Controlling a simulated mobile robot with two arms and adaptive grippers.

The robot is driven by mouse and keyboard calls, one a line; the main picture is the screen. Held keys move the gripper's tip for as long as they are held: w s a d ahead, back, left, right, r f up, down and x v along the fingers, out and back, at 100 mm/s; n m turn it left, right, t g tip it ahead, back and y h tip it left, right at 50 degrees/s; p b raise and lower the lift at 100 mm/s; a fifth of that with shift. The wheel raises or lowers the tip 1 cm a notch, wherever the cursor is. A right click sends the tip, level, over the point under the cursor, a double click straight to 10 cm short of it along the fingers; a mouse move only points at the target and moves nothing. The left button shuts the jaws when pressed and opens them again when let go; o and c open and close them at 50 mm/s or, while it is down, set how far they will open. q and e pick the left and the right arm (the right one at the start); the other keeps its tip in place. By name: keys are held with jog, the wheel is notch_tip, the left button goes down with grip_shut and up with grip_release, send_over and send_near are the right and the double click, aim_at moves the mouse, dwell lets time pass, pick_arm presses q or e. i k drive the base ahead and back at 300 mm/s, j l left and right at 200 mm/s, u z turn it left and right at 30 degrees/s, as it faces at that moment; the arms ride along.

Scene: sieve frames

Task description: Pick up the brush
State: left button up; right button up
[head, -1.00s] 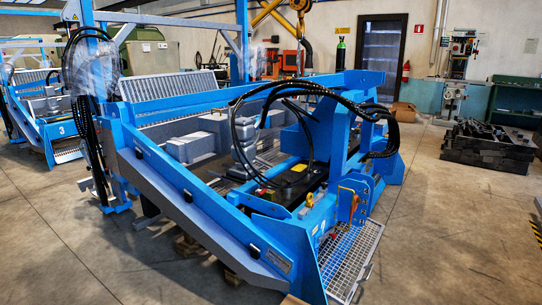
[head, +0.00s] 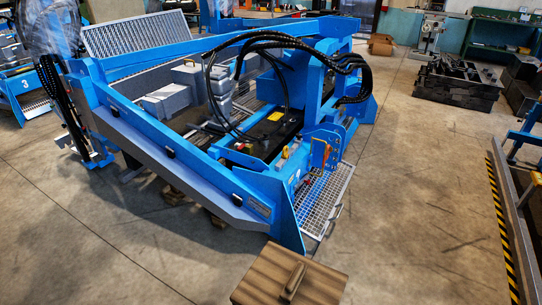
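A small brown, elongated object (head: 293,281) lies on top of a brown wooden block or stand (head: 263,276) at the bottom edge of the head view. It may be the brush, but its shape is too plain to be sure. The lower part of the stand is cut off by the frame. Neither of my grippers shows in the head view.
A large blue machine frame (head: 215,190) with black hoses fills the left and middle. A metal mesh step (head: 325,200) sticks out near the stand. Dark stacked blocks (head: 457,84) stand at the back right. Yellow-black striped edging (head: 500,220) runs along the right; concrete floor between is clear.

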aim_at(290, 288)
jog(key=j+z, duration=0.1)
jog(key=z, duration=0.3)
jog(key=k+z, duration=0.15)
jog(key=z, duration=0.25)
jog(key=k+z, duration=0.1)
jog(key=z, duration=0.7)
jog(key=k+j, duration=0.05)
jog(key=k, duration=0.05)
